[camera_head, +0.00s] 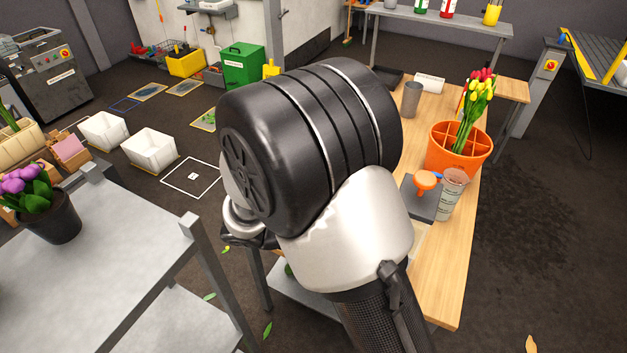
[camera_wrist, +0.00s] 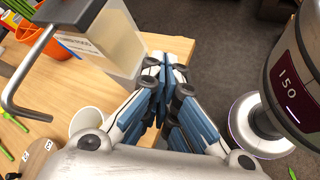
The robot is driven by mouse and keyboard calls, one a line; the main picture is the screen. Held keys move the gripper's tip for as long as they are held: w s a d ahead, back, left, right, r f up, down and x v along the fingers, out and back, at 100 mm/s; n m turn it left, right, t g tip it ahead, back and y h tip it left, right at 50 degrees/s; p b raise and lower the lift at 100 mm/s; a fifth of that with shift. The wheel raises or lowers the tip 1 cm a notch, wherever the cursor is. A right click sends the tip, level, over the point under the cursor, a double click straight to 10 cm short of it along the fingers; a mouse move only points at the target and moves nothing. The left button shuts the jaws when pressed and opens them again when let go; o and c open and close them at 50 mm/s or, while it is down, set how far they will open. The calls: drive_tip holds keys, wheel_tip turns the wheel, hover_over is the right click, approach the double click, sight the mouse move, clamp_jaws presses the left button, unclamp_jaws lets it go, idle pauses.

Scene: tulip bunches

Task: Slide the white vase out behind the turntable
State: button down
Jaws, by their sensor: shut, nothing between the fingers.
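My gripper (camera_wrist: 168,68) is shut and empty in the wrist view, its fingertips over the edge of the wooden table (camera_wrist: 35,85). A white round open-topped vessel (camera_wrist: 86,118), possibly the white vase, stands left of the fingers, partly cut off by my wrist. The fingers do not appear to touch it. In the head view my arm covers the near left part of the table (camera_head: 440,290), and I cannot make out a white vase there. I cannot identify the turntable in either view. A dark square plate (camera_head: 420,205) with an orange knob (camera_head: 426,180) lies on the table.
An orange divided pot (camera_head: 458,150) holds red and yellow tulips. A patterned cup (camera_head: 451,195) and a grey cup (camera_head: 411,99) stand on the table. A pale labelled container (camera_wrist: 108,40) and a bent metal bar (camera_wrist: 45,45) are near my fingers. A grey bench (camera_head: 110,255) stands left.

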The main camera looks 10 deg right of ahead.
drive_tip(key=w+a+f+n+t, duration=0.1)
drive_tip(key=a+f+n+t, duration=0.2)
drive_tip(key=f+n+t, duration=0.4)
drive_tip(key=w+a+f+n+t, duration=0.2)
drive_tip(key=a+f+n+t, duration=0.15)
drive_tip(key=f, duration=0.65)
drive_tip(key=w+a+f+n+t, duration=0.1)
drive_tip(key=a+f+n+t, duration=0.3)
drive_tip(key=f+n, duration=0.35)
drive_tip(key=shift+m+y, duration=0.3)
drive_tip(key=shift+m, duration=0.1)
drive_tip(key=x, duration=1.3)
drive_tip(key=shift+w+d+f+b, duration=0.2)
drive_tip(key=shift+d+f+b, duration=0.15)
drive_tip(key=shift+d+b, duration=0.05)
